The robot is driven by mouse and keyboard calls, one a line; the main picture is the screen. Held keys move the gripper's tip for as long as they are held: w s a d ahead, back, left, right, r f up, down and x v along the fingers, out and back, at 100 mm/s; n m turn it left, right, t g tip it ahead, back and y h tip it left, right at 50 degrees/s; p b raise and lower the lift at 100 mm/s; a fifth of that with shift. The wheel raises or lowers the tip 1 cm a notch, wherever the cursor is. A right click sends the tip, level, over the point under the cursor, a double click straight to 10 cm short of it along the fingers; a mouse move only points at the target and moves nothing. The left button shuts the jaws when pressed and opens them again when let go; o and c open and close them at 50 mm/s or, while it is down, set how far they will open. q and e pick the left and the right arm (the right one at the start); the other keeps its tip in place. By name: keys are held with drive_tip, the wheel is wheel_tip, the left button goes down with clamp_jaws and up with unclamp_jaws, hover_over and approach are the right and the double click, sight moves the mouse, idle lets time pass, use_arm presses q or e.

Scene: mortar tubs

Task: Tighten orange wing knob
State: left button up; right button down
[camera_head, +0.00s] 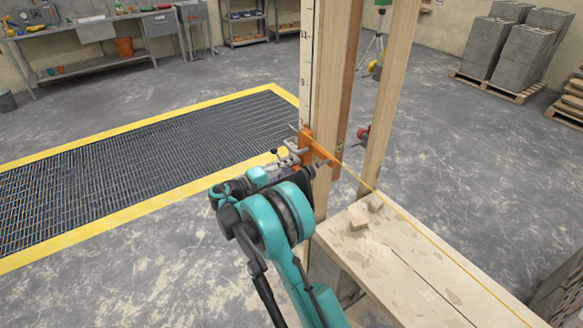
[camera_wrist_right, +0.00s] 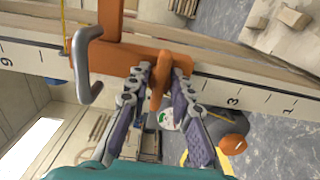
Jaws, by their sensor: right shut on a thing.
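An orange clamp (camera_head: 306,142) sits on a tall wooden post marked with a scale, and a yellow line runs from it. In the right wrist view the orange clamp body (camera_wrist_right: 118,52) lies across the post, with a grey bent bar (camera_wrist_right: 88,85) beside it. The orange wing knob (camera_wrist_right: 157,88) sticks out from the clamp between the fingers of my right gripper (camera_wrist_right: 161,76). My right gripper is shut on the knob, with one finger on each side. In the head view my right gripper (camera_head: 293,153) is at the clamp, and the knob is hard to make out. My left gripper is out of view.
A second wooden post (camera_head: 388,95) stands just to the right. A wooden plank top (camera_head: 420,265) with scraps and wood blocks lies at the lower right. A yellow-edged floor grate (camera_head: 140,150) is at the left.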

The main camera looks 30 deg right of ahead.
idle(0.3)
drive_tip(key=c, duration=1.3)
unclamp_jaws()
drive_tip(key=a, duration=0.8)
drive_tip(key=s+a, duration=0.1)
drive_tip(key=a, duration=0.3)
drive_tip(key=shift+d, duration=0.1)
